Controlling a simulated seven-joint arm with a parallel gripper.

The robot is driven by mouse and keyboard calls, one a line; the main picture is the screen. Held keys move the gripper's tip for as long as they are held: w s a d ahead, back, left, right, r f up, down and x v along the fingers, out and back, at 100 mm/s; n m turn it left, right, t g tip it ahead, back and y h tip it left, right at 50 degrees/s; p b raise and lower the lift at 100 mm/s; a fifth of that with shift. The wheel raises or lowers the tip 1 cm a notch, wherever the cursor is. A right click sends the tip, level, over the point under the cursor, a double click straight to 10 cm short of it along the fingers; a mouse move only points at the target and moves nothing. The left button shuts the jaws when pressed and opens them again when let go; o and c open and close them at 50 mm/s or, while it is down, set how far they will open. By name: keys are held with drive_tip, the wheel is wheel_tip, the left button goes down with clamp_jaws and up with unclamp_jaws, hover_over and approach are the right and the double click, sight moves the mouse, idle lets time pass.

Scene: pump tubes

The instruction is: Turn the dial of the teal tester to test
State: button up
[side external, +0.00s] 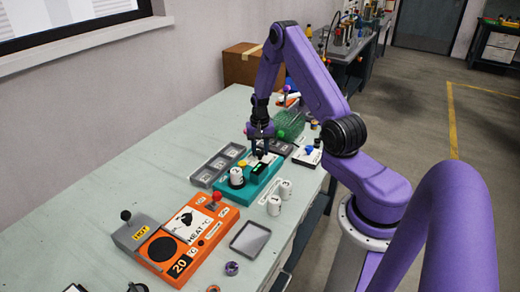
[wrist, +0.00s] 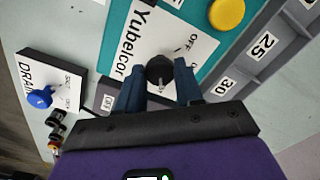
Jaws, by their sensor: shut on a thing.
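The teal tester (side external: 261,184) stands on the bench with a white jar and a small lit green display on it. In the wrist view its teal body (wrist: 205,48) carries a white label plate (wrist: 140,40) reading "Yubelcor", with OFF printed beside the dial. The black dial (wrist: 159,70) sits between my two fingertips. My gripper (wrist: 158,88) points down at the tester and is shut on the dial; it also shows in the side view (side external: 260,153). The fingers hide part of the dial's markings, and I cannot tell exactly where the dial points.
A grey compartment tray (side external: 207,173), marked 25 and 30 in the wrist view, lies beside the tester. A white DRAIN box (wrist: 47,85) with a blue knob is on the other side. White jars (side external: 273,205) and an orange heater (side external: 180,246) stand nearer the camera.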

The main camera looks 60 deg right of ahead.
sight(260, 152)
drive_tip(key=o, duration=1)
drive_tip(key=shift+o, duration=0.2)
drive_tip(key=shift+r, duration=0.1)
wheel_tip(260, 152, up, 17)
drive_tip(key=shift+r, duration=0.1)
drive_tip(key=s+a+r+n, duration=0.25)
drive_tip(key=a+n, duration=0.35)
drive_tip(key=a, duration=0.6)
drive_tip(key=s+a+r+n, duration=0.2)
drive_tip(key=s+a+n, duration=0.25)
drive_tip(key=a, duration=0.75)
drive_tip(key=s+a+n, duration=0.3)
drive_tip(key=s+n, duration=0.3)
drive_tip(key=s, duration=0.4)
drive_tip(key=s+a+n, duration=0.4)
drive_tip(key=s+n, duration=0.2)
drive_tip(key=s, duration=0.4)
drive_tip(key=shift+s+r+n, duration=0.35)
drive_tip(key=shift+r, duration=0.05)
